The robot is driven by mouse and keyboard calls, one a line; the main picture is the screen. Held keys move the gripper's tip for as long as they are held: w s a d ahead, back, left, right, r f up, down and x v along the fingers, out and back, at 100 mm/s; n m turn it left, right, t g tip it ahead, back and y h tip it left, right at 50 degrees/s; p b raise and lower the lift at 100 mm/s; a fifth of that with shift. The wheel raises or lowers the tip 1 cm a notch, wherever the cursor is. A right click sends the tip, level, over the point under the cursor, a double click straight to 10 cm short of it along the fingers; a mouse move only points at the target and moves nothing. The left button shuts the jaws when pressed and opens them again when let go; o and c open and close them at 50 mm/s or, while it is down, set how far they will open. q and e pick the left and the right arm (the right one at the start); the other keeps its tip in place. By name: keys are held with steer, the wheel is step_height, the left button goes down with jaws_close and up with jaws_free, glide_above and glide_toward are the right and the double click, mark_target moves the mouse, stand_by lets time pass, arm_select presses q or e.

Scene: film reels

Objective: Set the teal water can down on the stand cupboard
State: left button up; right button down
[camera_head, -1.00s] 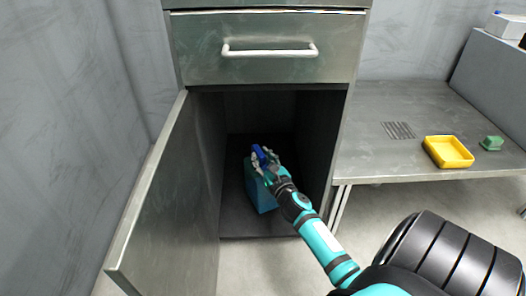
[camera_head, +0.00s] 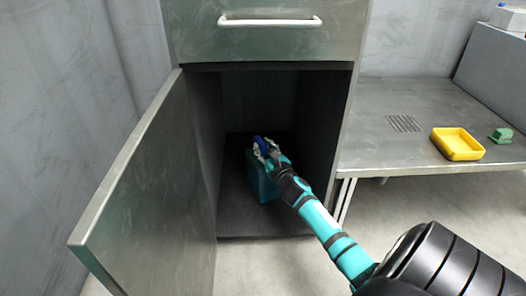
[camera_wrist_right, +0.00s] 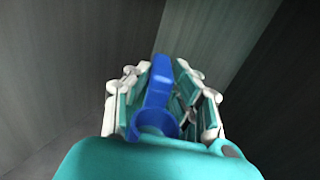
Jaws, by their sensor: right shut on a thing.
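The teal water can (camera_head: 262,184) is inside the open lower compartment of the metal stand cupboard (camera_head: 267,41). It stands upright, and its base appears to be at the dark compartment floor; I cannot tell whether it touches. My right gripper (camera_head: 266,150) reaches in from the lower right and is shut on the can's blue top part. In the right wrist view, the gripper (camera_wrist_right: 163,100) has its fingers on both sides of the blue handle or cap (camera_wrist_right: 158,105), with the can's teal body (camera_wrist_right: 155,162) in front. My left gripper is not in view.
The cupboard door (camera_head: 150,190) stands open to the left. A closed drawer with a white handle (camera_head: 270,21) is above the opening. To the right is a metal bench (camera_head: 400,155) with a yellow tray (camera_head: 457,144) and a green object (camera_head: 502,135). The compartment floor beside the can is clear.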

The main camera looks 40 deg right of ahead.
steer(key=shift+r, duration=0.15)
steer(key=c, duration=1.1)
jaws_free()
steer(key=shift+f, duration=0.2)
steer(key=shift+c, duration=0.2)
steer(key=shift+r, duration=0.1)
steer(key=shift+s+a+p, duration=0.15)
steer(key=shift+s+p, duration=0.15)
steer(key=shift+s, duration=0.05)
steer(key=p+v, duration=0.4)
steer(key=v, duration=0.7)
